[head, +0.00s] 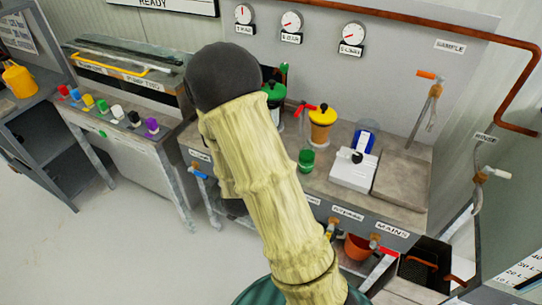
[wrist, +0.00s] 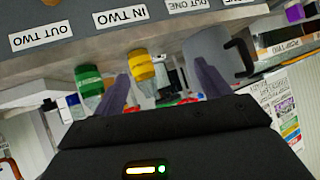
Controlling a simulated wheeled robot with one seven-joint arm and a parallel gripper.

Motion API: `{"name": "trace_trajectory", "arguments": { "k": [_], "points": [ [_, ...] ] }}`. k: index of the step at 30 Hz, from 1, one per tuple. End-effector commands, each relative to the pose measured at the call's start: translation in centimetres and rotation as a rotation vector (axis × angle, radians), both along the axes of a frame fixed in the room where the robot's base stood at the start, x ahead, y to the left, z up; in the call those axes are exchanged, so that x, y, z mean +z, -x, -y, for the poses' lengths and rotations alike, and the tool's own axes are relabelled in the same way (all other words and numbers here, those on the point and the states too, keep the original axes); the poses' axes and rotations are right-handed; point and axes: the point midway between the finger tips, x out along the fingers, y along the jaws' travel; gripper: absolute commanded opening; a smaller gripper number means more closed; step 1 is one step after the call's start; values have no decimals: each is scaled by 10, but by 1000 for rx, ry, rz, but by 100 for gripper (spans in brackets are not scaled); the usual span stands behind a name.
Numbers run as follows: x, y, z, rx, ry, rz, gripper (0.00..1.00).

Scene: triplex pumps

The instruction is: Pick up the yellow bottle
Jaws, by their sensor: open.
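In the head view, a yellow bottle-like container (head: 321,122) with a dark top stands on the grey bench, right of my arm. My gripper (wrist: 160,70) shows in the wrist view, open, with its two purple-grey fingers apart. A yellow object (wrist: 141,66) shows between the fingers, nearer the left one; I cannot tell whether they touch. A green object (wrist: 88,80) is to its left, outside the fingers. I cannot tell for certain that the yellow object is the same container. My arm hides the gripper in the head view.
A green dark-topped container (head: 274,91) and a small green cup (head: 307,160) stand on the bench near the yellow one. A white device (head: 354,171) is to the right. A yellow jug (head: 18,80) sits on a desk at far left. The floor at lower left is clear.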

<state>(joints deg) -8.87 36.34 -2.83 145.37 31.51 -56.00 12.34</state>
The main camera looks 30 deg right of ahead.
Motion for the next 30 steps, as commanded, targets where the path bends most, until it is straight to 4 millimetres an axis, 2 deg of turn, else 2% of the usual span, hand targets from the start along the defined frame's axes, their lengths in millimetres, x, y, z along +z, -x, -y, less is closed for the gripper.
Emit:
{"name": "trace_trajectory", "arguments": {
  "k": [1,9,16,26,30],
  "points": [
    [-19,0,6,-28,37,34,76],
    [-49,5,33,-131,295,287,76],
    [-49,14,36,-133,444,416,76],
    [-45,14,36,-131,454,428,76],
    [-44,7,41,-134,454,429,76]
  ]
}}
